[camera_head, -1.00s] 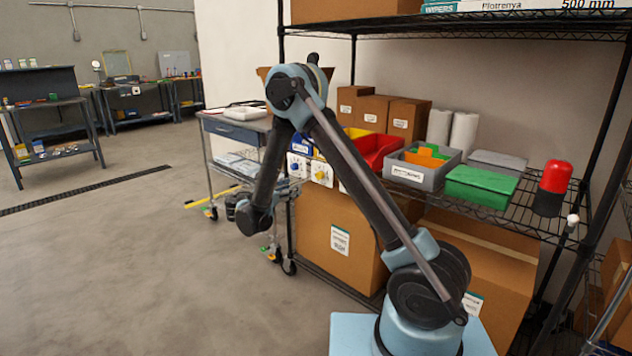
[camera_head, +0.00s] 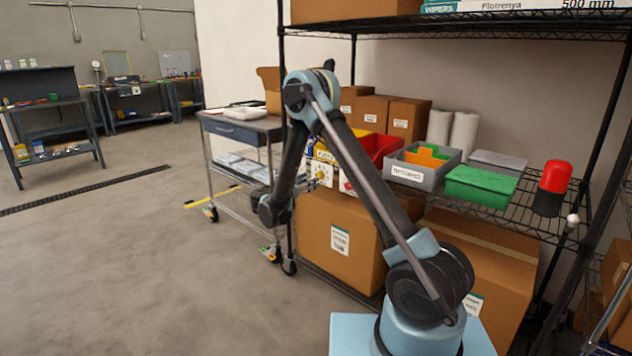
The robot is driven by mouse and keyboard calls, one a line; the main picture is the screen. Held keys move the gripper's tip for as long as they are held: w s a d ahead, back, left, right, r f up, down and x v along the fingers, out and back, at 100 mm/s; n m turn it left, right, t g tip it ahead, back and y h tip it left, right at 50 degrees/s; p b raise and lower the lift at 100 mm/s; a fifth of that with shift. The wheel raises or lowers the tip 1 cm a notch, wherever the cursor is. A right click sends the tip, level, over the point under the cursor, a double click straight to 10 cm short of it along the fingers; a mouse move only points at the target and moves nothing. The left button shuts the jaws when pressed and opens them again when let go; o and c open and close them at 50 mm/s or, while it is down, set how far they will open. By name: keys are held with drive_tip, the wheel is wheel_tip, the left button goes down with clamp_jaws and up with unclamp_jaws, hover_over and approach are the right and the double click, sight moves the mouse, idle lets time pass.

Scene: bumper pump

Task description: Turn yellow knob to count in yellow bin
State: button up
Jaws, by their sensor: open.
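The yellow bin (camera_head: 324,154) stands on the shelf, partly behind my arm. Below its front is a white plate with the yellow knob (camera_head: 320,174), a small knob close to the right of my forearm. My gripper (camera_head: 261,193) shows only as a dark part behind my wrist, left of the yellow knob and apart from it in the picture. Its jaws are open, but the fingertips are mostly hidden. I see nothing held. The knob's exact turn and any count in the yellow bin are too small to tell.
A red bin (camera_head: 384,146) stands right of the yellow one, with a grey bin (camera_head: 408,176) beyond. A green box (camera_head: 480,188) and a red-topped cylinder (camera_head: 554,186) are farther right. A cart (camera_head: 236,131) stands left of the shelf. The floor in front is clear.

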sight(320, 175)
drive_tip(key=shift+x, duration=2.6)
drive_tip(key=c, duration=1.1)
